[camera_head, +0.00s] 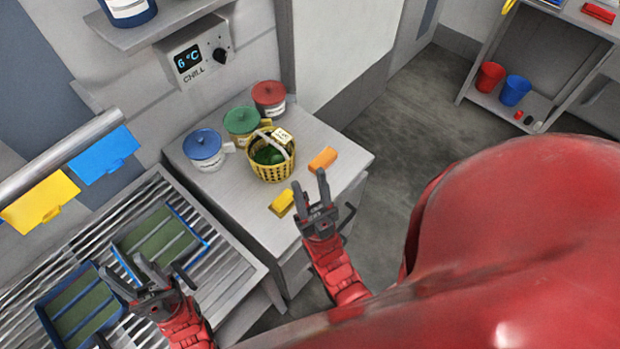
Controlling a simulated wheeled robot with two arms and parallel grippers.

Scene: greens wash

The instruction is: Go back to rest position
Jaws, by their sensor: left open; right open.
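My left gripper (143,283) is open and empty, above the slatted metal rack near two blue-rimmed trays. My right gripper (310,192) is open, with its fingers pointing up the picture, near the front right part of the grey counter (235,205). A yellow block (281,203) lies just left of its fingers, and an orange block (322,159) lies beyond them. A yellow basket (271,170) with green contents and a small label stands on the counter beyond the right gripper.
Blue (203,149), green (241,123) and red (269,96) lidded pots line the counter's back. Blue-rimmed trays (160,236) lie on the slatted rack (215,271). A chill control box (195,55) is on the wall. Open floor (440,100) lies right of the counter.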

